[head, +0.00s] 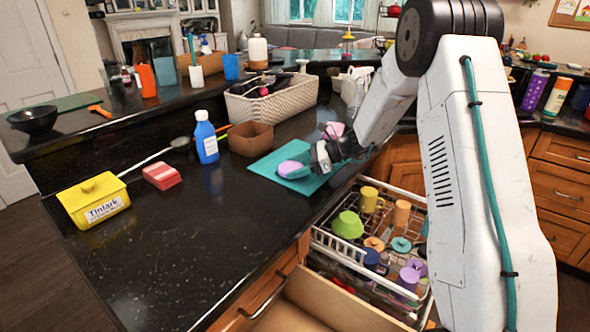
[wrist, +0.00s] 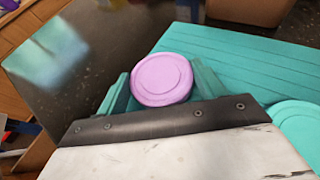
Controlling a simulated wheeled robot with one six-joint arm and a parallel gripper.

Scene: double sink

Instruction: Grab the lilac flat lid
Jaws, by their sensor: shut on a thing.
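The lilac flat lid (head: 291,169) is a small round disc at the front left part of the teal mat (head: 262,166) on the black counter. My gripper (head: 310,165) reaches in from the right and is shut on the lid. In the wrist view the lid (wrist: 162,80) sits between the two teal fingers of my gripper (wrist: 163,88), its raised round centre facing the camera. I cannot tell whether the lid touches the mat or is slightly above it.
A round teal piece (wrist: 300,122) is right of my gripper in the wrist view. A loaded dish rack (head: 330,245) is below the counter edge.

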